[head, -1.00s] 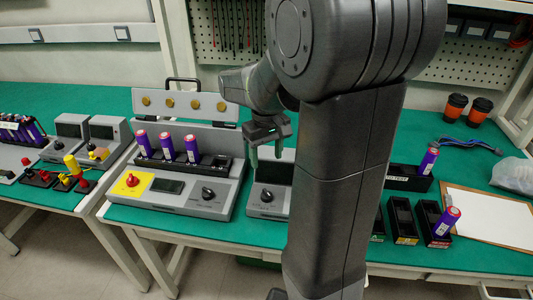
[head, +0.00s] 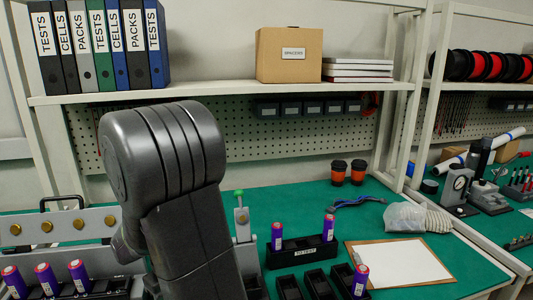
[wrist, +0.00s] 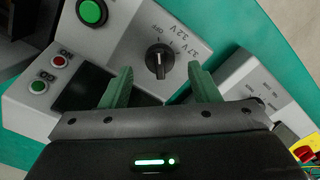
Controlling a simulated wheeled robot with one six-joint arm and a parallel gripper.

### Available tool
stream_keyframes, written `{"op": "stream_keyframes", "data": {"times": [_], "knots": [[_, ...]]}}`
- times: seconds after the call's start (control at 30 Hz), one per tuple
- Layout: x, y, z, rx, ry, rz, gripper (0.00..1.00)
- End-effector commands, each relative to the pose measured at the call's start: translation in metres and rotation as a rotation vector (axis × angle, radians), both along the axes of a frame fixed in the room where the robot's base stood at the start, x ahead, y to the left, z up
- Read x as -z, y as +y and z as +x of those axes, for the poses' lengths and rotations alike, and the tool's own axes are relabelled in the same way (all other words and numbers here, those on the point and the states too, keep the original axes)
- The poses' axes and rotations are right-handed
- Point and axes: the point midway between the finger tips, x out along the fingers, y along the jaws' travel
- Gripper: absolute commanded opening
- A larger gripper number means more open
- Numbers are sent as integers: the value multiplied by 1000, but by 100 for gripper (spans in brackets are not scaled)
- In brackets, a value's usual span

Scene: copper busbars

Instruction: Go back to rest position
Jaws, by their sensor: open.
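My gripper (wrist: 158,68) is open and empty in the wrist view, with its two green fingers spread apart. Beyond the fingers is a grey tester (wrist: 135,40) with a black knob, a green button and a dark screen. The gap to it cannot be told. In the head view my arm fills the left centre, and my gripper is hidden.
A shelf (head: 215,95) with binders and a cardboard box (head: 289,55) is above the bench. The bench before the two cups (head: 338,172) is mostly clear.

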Motion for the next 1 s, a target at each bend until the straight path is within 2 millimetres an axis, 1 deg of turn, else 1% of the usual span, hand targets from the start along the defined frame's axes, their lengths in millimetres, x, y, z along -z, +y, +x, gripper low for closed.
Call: {"op": "stream_keyframes", "data": {"times": [0.03,0.1,0.23,0.67,0.77,0.83,1.0], "knots": [[9,-1,0,0,3,-2,55],[16,0,0,0,1,-2,55],[25,0,0,0,1,-2,55],[25,0,0,5,-1,1,55],[20,0,0,1,-1,1,55],[12,0,0,0,-3,3,55],[-19,1,1,0,-4,4,55]]}}
